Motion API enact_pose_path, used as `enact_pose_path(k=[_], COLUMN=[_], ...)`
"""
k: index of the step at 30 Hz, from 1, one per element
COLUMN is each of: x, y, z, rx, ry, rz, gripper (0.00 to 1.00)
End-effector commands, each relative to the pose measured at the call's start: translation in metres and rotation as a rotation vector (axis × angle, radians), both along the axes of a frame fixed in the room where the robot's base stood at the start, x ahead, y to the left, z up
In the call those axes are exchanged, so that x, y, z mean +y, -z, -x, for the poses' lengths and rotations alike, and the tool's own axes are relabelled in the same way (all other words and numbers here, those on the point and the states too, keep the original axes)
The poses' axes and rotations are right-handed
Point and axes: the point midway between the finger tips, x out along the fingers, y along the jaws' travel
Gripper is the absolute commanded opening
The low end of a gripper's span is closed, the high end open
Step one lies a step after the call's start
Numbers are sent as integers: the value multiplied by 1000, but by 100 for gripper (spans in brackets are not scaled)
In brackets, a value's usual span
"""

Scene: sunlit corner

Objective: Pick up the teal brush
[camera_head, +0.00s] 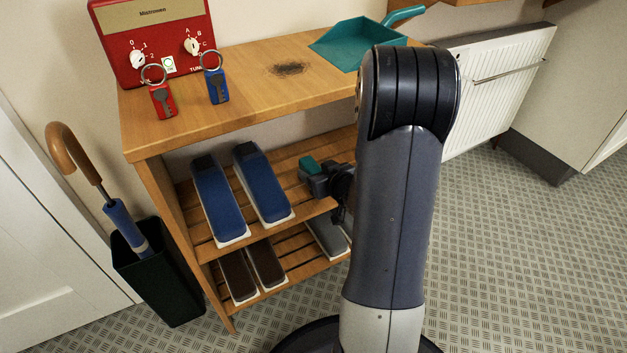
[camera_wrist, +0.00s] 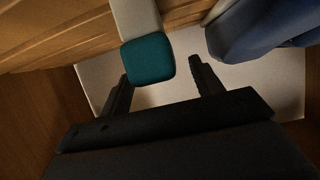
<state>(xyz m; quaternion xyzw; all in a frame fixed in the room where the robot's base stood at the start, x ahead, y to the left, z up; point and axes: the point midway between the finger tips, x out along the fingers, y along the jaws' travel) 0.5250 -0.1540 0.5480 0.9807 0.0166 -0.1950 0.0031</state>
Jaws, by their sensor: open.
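The teal brush (camera_head: 308,165) lies on the upper slatted shelf of the bench, right of the blue shoes, with my gripper beside it. In the wrist view the brush (camera_wrist: 148,60) shows a teal block end and a pale grey part running out of the frame at the top. My gripper (camera_wrist: 159,72) is open, with one finger on each side of the teal end and visible gaps between. No grip on the brush shows. In the head view my gripper (camera_head: 325,184) is partly hidden by my arm.
Blue shoes (camera_head: 219,198) stand close left of the brush; one shoe (camera_wrist: 262,28) is near a finger in the wrist view. Shoes (camera_head: 266,263) fill the lower shelf. The bench top (camera_head: 250,95) overhangs, bearing a teal dustpan (camera_head: 350,45), keys and a red box (camera_head: 150,40).

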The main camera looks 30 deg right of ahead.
Motion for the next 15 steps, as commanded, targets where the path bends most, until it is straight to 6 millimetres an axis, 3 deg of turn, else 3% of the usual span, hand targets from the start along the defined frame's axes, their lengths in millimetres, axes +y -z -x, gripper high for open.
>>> enact_pose_path(k=[1,6,13,15], x=[1,1,1,1], y=[8,11,10,10], z=[-7,-22,-23,-23], rx=[-1,0,1,1], ry=[-4,-1,0,0], rz=[1,1,0,0], gripper=[62,62,62,57])
